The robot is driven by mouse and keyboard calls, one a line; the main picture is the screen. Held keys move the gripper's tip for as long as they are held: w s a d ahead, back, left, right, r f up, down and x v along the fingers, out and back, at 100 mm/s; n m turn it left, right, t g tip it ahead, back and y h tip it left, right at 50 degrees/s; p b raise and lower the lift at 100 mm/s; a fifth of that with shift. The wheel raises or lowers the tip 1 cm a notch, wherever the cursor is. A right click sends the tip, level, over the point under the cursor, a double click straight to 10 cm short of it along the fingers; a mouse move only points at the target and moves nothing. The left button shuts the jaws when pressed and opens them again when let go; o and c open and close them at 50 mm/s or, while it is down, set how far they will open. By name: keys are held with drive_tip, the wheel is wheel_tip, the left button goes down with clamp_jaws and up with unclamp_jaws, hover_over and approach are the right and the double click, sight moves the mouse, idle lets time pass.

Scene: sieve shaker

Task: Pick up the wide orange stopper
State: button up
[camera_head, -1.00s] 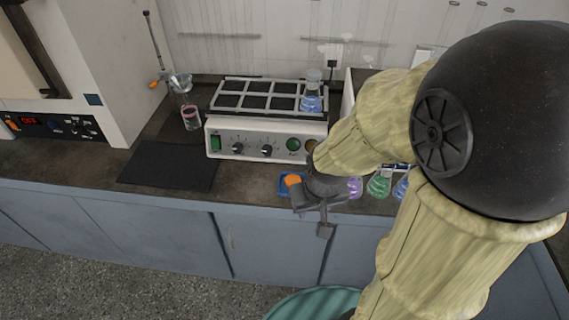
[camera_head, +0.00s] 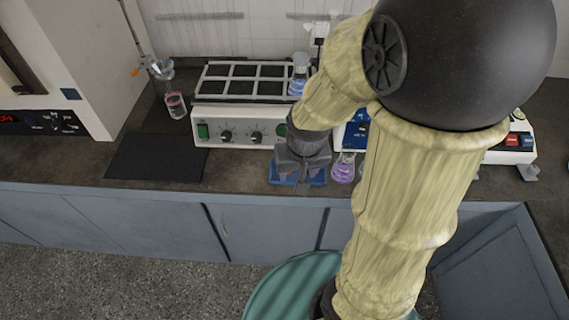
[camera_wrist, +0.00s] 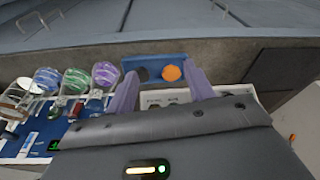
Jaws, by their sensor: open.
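The wide orange stopper (camera_wrist: 171,73) is a round orange disc on a small blue tray (camera_wrist: 178,59) in the wrist view. A dark round stopper (camera_wrist: 143,74) lies beside it to the left. My gripper (camera_wrist: 161,88) is open and empty, its two purple fingers spread either side of the stoppers in the picture. The orange stopper appears nearer the right finger; I cannot tell the height gap. In the head view my gripper (camera_head: 299,175) is over the blue tray (camera_head: 283,181) at the bench's front edge and hides the orange stopper.
A purple flask (camera_head: 343,170) stands right of the tray. Purple, green and blue flasks line the left of the wrist view. The shaker (camera_head: 240,135) stands behind my gripper, with a blue flask (camera_head: 298,80) on top. A black mat (camera_head: 157,158) lies clear to the left.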

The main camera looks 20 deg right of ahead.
drive_tip(key=w+r+m+g+h+p, duration=0.1)
drive_tip(key=w+r+m+p, duration=0.4)
drive_tip(key=w+p, duration=0.5)
drive_tip(key=shift+w+a+m+p, duration=0.4)
drive_tip(key=shift+m+p, duration=0.2)
drive_tip(key=shift+m, duration=0.4)
drive_tip(key=shift+f, duration=0.1)
drive_tip(key=f, duration=0.4)
drive_tip(key=f+p, duration=0.1)
drive_tip(key=f, duration=0.3)
drive_tip(key=w+d+f+p, duration=0.1)
drive_tip(key=f, duration=0.3)
drive_tip(key=shift+a, duration=0.1)
